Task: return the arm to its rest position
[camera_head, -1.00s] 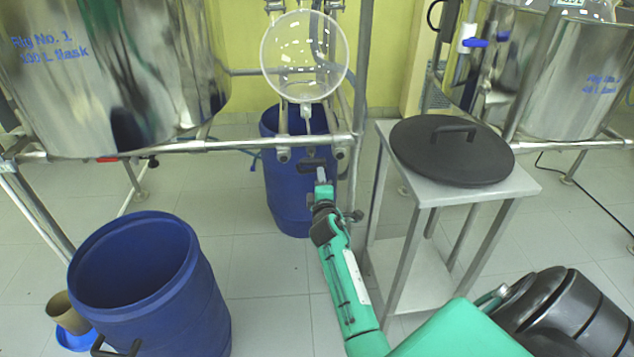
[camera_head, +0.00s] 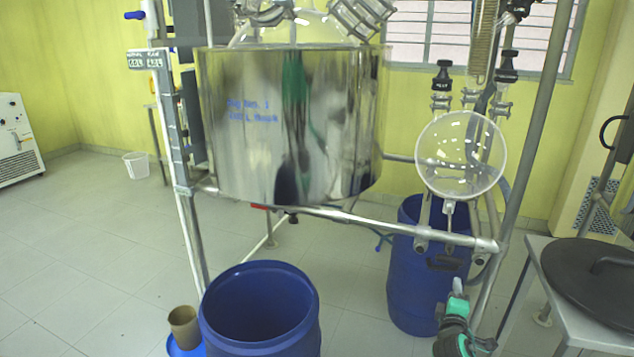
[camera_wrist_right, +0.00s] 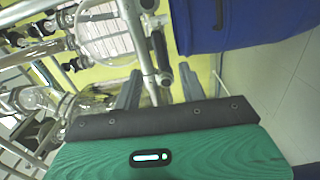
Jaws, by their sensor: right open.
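My right gripper (camera_head: 457,286) is low at the right of the head view, at the end of my green and black arm. It is in front of the rear blue drum (camera_head: 405,285), just below the drum's black handle (camera_head: 445,264); whether it touches is unclear. In the right wrist view its two grey fingers (camera_wrist_right: 160,88) stand apart with nothing between them. A metal frame pipe (camera_wrist_right: 138,40) and part of a blue drum (camera_wrist_right: 240,22) show beyond them. My left gripper is not in view.
An open blue drum (camera_head: 255,348) stands in front, with a brown cup (camera_head: 184,328) beside it. A steel reactor vessel (camera_head: 290,130) hangs in a pipe frame. A round glass vessel (camera_head: 460,155) hangs right of it. A metal table (camera_head: 560,310) carries a black lid (camera_head: 607,285).

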